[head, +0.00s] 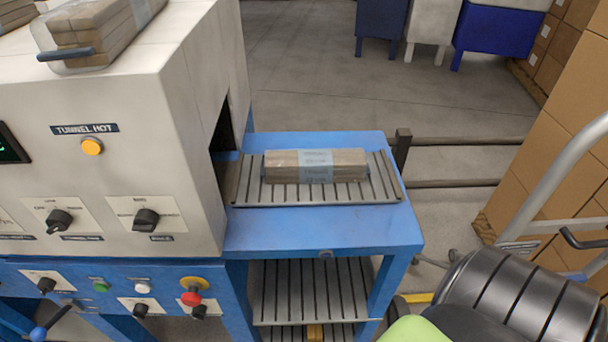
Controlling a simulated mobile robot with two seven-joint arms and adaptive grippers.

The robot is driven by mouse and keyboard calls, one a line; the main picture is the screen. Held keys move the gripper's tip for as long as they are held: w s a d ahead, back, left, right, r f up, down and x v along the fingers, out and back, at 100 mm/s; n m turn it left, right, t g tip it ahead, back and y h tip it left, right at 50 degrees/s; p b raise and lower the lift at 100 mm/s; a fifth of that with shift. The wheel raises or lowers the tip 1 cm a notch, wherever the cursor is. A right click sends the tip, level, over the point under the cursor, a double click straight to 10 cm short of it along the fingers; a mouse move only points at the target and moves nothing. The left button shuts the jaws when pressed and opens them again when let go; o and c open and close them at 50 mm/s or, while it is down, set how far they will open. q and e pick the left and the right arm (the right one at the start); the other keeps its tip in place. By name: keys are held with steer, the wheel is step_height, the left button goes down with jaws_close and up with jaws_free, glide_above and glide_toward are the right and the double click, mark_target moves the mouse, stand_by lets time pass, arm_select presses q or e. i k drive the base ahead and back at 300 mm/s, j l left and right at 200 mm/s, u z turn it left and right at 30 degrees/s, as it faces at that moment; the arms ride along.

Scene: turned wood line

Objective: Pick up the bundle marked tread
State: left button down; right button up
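A bundle of brown wooden pieces (284,165) lies on the slatted outfeed rack of a blue table, right of the machine's tunnel opening. A pale blue printed band (316,166) wraps its middle; the print is too small to read surely. A second bundle of wood (95,25), in clear wrap, sits on top of the white machine at the upper left; no marking on it is readable. Neither of my grippers shows in the head view.
The white machine (195,110) with knobs and a lit orange "TUNNEL HOT" lamp (92,147) stands left of the blue table (330,237). Slatted shelves (312,292) are below. Cardboard boxes (560,130) and a metal trolley handle (550,185) stand at the right.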

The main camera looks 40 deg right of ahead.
mark_target(301, 166)
steer(key=l+z, duration=0.15)
steer(key=z, duration=1.1)
